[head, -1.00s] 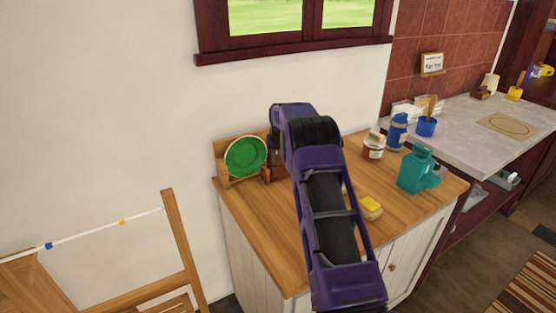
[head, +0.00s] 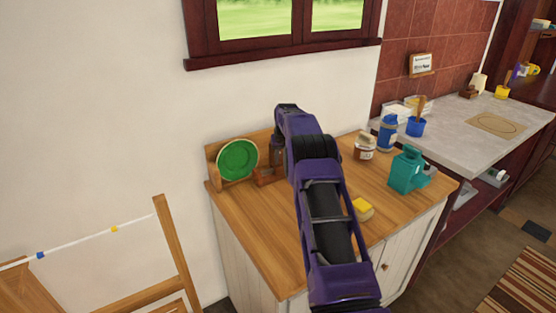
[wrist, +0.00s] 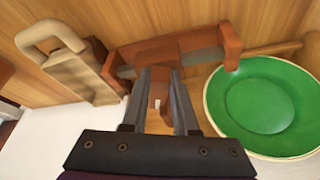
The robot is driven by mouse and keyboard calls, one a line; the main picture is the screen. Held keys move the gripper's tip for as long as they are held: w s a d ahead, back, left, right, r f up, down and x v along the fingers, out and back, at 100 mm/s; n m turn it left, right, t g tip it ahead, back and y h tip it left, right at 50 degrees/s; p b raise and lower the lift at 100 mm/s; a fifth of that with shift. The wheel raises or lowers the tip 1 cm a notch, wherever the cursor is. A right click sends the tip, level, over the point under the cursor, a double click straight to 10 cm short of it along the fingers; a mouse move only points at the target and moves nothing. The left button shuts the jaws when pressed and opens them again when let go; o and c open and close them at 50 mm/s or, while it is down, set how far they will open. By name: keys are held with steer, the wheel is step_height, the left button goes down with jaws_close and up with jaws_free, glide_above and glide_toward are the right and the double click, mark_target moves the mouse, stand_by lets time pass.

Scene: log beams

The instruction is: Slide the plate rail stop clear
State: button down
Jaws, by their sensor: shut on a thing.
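The reddish-brown wooden stop (wrist: 196,42) shows in the wrist view as a bar with downturned ends and a middle tab. My gripper (wrist: 159,80) is shut on that tab, which sits between its fingers. In the head view the stop (head: 264,177) is a small brown piece beside the plate, partly hidden by my arm. The green plate (wrist: 265,105) with a pale rim is right of the stop in the wrist view. In the head view the plate (head: 238,160) leans upright at the back left of the wooden counter. My fingertips are hidden in the head view.
A beige looped wooden piece (wrist: 72,70) lies left of the stop in the wrist view. On the counter (head: 260,224) are a yellow-topped block (head: 362,208), a teal jug (head: 407,171), a jar (head: 365,147) and a blue bottle (head: 387,133). The counter's front left is clear.

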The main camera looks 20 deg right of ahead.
steer(key=shift+w+d+r, duration=0.1)
steer(key=shift+w+d, duration=0.05)
steer(key=shift+d, duration=0.6)
steer(key=shift+w+d, duration=0.15)
steer(key=shift+d, duration=0.6)
steer(key=c, duration=0.6)
jaws_free()
steer(key=v, duration=0.8)
steer(key=shift+b, duration=0.4)
